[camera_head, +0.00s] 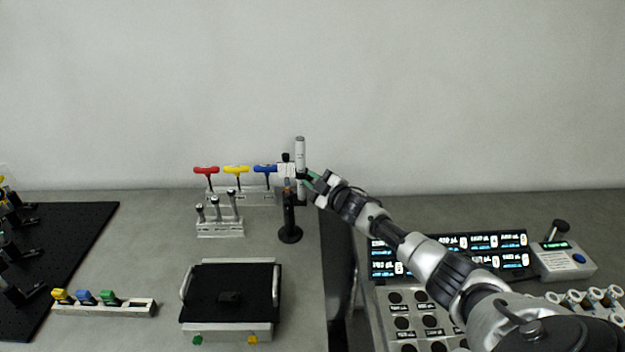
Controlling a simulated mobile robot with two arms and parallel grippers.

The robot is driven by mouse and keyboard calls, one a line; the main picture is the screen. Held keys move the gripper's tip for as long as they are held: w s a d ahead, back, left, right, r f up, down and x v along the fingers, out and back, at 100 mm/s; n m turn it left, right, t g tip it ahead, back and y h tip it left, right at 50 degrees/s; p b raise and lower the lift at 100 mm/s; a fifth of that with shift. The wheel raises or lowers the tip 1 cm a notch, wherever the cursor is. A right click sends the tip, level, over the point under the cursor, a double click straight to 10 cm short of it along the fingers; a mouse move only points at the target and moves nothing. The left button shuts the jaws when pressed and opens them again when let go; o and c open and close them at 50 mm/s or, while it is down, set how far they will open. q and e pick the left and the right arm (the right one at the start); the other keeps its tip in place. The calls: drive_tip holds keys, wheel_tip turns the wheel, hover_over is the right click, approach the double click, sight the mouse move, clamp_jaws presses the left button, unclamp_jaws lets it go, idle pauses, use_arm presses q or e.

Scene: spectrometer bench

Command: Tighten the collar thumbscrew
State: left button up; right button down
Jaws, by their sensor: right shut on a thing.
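A black post holder (289,215) stands upright on a round base on the bench. A pale clamp block (285,170) with a dark knob sits at its top, beside an upright white cylinder (300,153). My right gripper (308,184) reaches in from the right, its green-tipped fingers shut at the right side of the post, just below the clamp. The collar thumbscrew is too small and too covered by the fingers to make out; the fingers close at its likely place. My left gripper is not in view.
Red, yellow and blue T-handled tools (236,169) stand in a rack left of the post, with a smaller holder (220,228) in front. A black-topped tray (230,290) lies nearer. A dark gap (338,260) separates this bench from the right one, with its display panel (480,240).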

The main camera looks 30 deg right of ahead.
drive_tip(key=shift+m, duration=0.3)
drive_tip(key=c, duration=1.1)
unclamp_jaws()
drive_tip(key=s, duration=0.3)
drive_tip(key=s+d+b, duration=0.1)
drive_tip(key=s, duration=0.6)
drive_tip(key=shift+s+d+b, duration=0.35)
drive_tip(key=shift+b, duration=0.05)
